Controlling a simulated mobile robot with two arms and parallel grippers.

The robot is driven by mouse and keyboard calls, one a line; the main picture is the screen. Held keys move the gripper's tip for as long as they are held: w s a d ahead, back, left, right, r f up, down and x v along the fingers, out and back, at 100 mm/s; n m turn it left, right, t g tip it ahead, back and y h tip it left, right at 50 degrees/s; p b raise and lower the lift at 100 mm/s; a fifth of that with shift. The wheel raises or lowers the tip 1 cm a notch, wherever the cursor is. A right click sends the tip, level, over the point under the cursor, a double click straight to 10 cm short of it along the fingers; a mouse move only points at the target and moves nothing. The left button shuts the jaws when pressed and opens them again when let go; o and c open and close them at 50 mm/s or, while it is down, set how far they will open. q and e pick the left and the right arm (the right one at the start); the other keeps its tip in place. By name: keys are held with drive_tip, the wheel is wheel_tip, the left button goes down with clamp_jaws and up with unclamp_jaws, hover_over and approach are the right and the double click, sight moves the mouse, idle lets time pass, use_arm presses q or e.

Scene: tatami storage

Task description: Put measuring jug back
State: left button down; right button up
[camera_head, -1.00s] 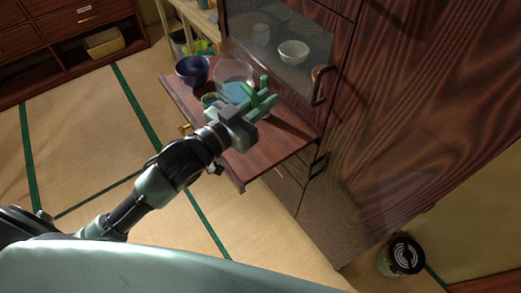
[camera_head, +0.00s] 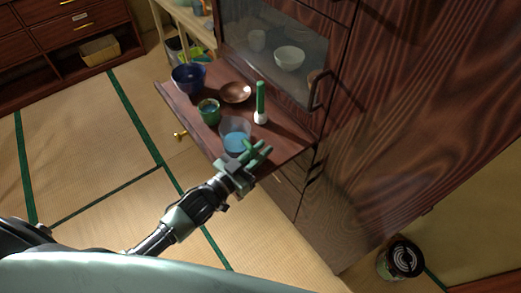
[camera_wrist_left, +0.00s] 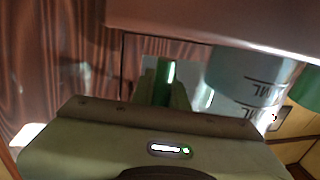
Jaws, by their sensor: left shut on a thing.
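The measuring jug (camera_head: 235,128) is a clear vessel with blue showing low inside it. It is at the front part of the pull-out wooden shelf (camera_head: 285,148) in the head view; I cannot tell whether it touches the board. In the left wrist view the jug (camera_wrist_left: 240,75) shows dark "ML" marks on its wall. My left gripper (camera_head: 256,156) is at the jug's near right side, shut on it; the exact grip is partly hidden. My right gripper is not in view.
On the shelf are a blue bowl (camera_head: 187,78), a green cup (camera_head: 209,111), a brown dish (camera_head: 236,92) and a green-handled white-based tool (camera_head: 261,102). Behind them, a glass-fronted cabinet (camera_head: 316,60) holds a white bowl (camera_head: 289,58). A bin (camera_head: 399,262) stands at lower right.

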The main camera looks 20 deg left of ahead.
use_arm(q)
drive_tip(key=shift+f, duration=0.1)
drive_tip(key=c, duration=1.4)
unclamp_jaws()
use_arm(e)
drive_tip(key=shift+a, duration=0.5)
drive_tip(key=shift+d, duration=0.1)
